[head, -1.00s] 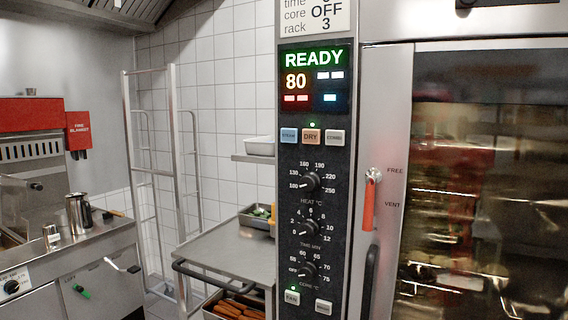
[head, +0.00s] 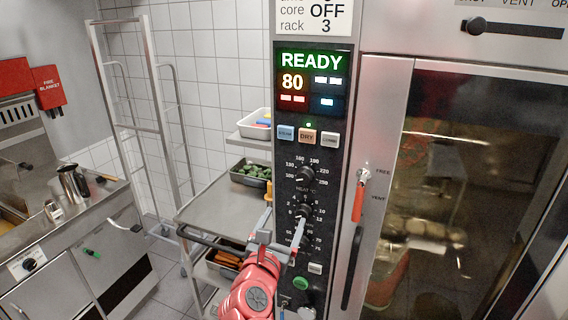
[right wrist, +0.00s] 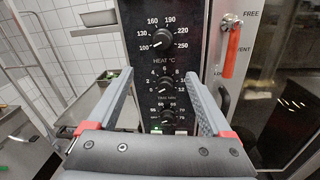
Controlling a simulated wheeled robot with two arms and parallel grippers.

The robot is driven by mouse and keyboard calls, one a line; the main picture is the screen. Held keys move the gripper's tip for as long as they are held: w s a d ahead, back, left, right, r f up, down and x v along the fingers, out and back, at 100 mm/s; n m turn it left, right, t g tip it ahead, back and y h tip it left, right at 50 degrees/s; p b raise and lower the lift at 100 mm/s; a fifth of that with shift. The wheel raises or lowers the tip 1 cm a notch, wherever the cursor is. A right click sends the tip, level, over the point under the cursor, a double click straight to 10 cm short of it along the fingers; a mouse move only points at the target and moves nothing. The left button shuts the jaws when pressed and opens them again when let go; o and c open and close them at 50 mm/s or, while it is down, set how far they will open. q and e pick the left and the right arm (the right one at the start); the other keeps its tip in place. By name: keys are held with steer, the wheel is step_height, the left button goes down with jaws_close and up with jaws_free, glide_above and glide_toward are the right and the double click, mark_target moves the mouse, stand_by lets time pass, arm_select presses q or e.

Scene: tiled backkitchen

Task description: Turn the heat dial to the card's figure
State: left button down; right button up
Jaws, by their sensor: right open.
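The heat dial (head: 305,175) is a black knob on the oven's dark panel. It also shows in the right wrist view (right wrist: 161,39), where its white mark points lower left, near 100. The white card (head: 318,16) above the display is cut off by the frame top; only its core OFF and rack 3 lines read clearly, and no heat line shows. My right gripper (head: 285,208) is open and empty, in front of the panel below the heat dial. In the right wrist view its fingers (right wrist: 158,74) flank the time dial (right wrist: 164,87), with the heat dial above their tips. My left gripper is not in view.
The display (head: 311,82) reads READY and 80. A red-handled lever (head: 359,199) and the glass oven door (head: 470,190) are to the right of the panel. A steel trolley (head: 205,206) with trays stands to the left.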

steer(key=p, duration=0.5)
glide_toward(303, 180)
steer(key=shift+h, duration=0.3)
steer(key=x, duration=0.8)
steer(key=shift+w+r, duration=0.15)
steer(key=shift+w, duration=0.05)
steer(key=shift+w+d, duration=0.1)
steer(key=shift+w, duration=0.45)
